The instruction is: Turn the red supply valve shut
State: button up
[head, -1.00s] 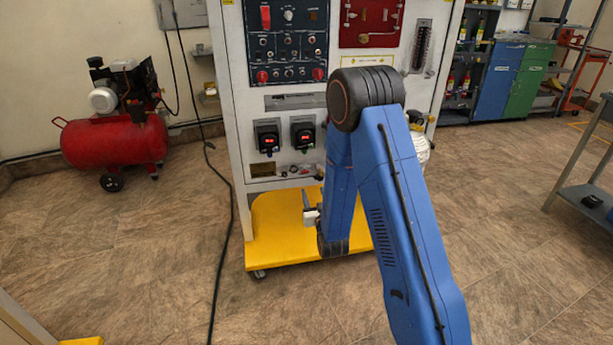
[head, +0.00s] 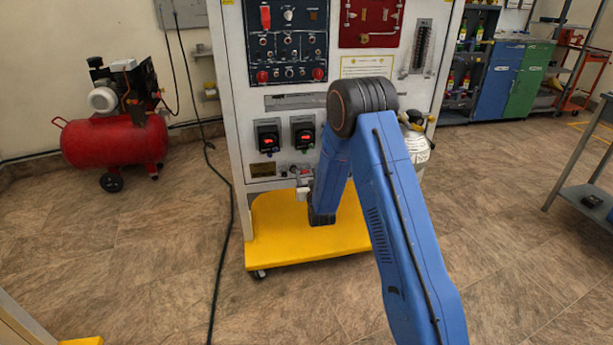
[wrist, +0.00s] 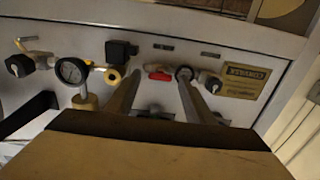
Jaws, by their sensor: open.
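The red supply valve (wrist: 159,76) shows in the wrist view as a small red handle on the pale panel. It lies beyond my gripper, in the gap between the two fingertips. My gripper (wrist: 158,83) is open, with one long finger on each side of that gap and nothing between them. I cannot tell whether the fingers touch the handle or how far off it is. In the head view my gripper (head: 301,193) is small and partly hidden, low in front of the trainer (head: 285,100).
A black knob (wrist: 213,85) is farther right. The trainer's yellow base (head: 275,245) juts out below. A white cylinder (head: 418,145) stands at right.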

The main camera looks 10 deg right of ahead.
jog(key=shift+c, duration=0.5)
jog(key=c, duration=0.9)
jog(key=shift+c, duration=0.2)
jog(key=shift+m, duration=0.4)
jog(key=m, duration=0.3)
jog(key=shift+d+m, duration=0.1)
jog(key=shift+m, duration=0.3)
jog(key=m, duration=0.4)
jog(key=shift+f, duration=0.1)
jog(key=m, duration=0.5)
jog(key=shift+d+f, duration=0.1)
jog(key=m, duration=0.4)
jog(key=shift+f, duration=0.1)
jog(key=shift+m, duration=0.3)
